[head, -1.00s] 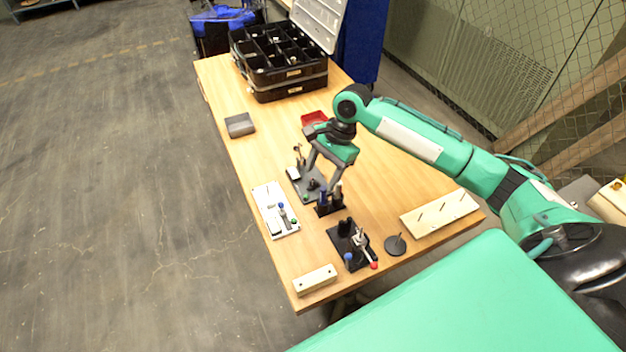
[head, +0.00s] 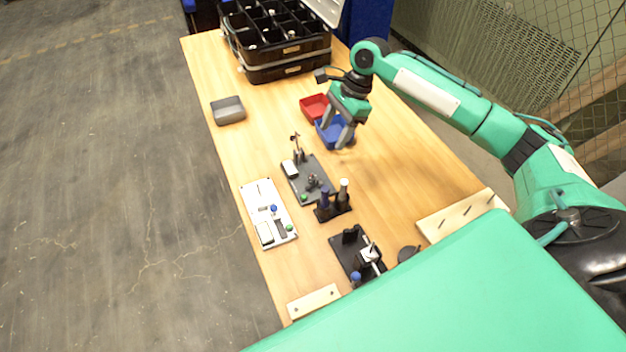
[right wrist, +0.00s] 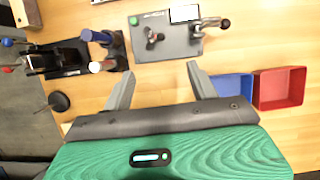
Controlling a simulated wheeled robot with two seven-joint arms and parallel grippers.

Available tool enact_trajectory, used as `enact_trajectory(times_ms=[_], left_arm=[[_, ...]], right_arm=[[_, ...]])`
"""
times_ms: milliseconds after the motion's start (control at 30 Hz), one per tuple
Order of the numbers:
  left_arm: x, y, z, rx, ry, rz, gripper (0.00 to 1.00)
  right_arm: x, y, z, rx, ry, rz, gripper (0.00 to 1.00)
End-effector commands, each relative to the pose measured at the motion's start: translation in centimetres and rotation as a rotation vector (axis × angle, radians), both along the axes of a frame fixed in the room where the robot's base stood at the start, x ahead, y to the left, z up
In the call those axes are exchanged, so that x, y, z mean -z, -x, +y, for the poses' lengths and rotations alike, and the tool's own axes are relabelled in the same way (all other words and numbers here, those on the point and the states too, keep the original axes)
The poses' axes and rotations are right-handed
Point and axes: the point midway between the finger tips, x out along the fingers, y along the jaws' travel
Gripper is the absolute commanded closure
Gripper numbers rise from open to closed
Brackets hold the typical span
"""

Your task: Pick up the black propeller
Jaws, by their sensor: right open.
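My right gripper (head: 336,136) is open and empty, above the table by the blue bin (head: 326,139). In the right wrist view its fingers (right wrist: 160,78) are spread over bare wood, with the grey plate beyond them. My left gripper is not in view.
A red bin (head: 313,107) adjoins the blue one. Two bottles in a black holder (head: 334,210), a white board (head: 267,213), a black clamp fixture (head: 352,247) and a dark disc (right wrist: 59,101) stand nearby. A black compartment case (head: 283,68) is at the back. The table's right middle is clear.

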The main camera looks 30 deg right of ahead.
Motion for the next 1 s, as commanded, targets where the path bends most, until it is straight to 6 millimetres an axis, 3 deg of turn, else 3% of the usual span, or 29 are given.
enact_trajectory(times_ms=[400, 767, 1000], left_arm=[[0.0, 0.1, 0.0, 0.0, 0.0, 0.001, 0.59], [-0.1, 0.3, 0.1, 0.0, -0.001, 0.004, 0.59], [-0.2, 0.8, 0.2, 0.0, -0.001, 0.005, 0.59]], right_arm=[[6.5, 0.0, 2.8, -0.002, -0.002, 0.001, 0.41], [8.8, 0.2, 4.1, -0.002, 0.0, 0.001, 0.41], [11.8, 0.4, 5.8, -0.001, 0.0, 0.002, 0.41]])
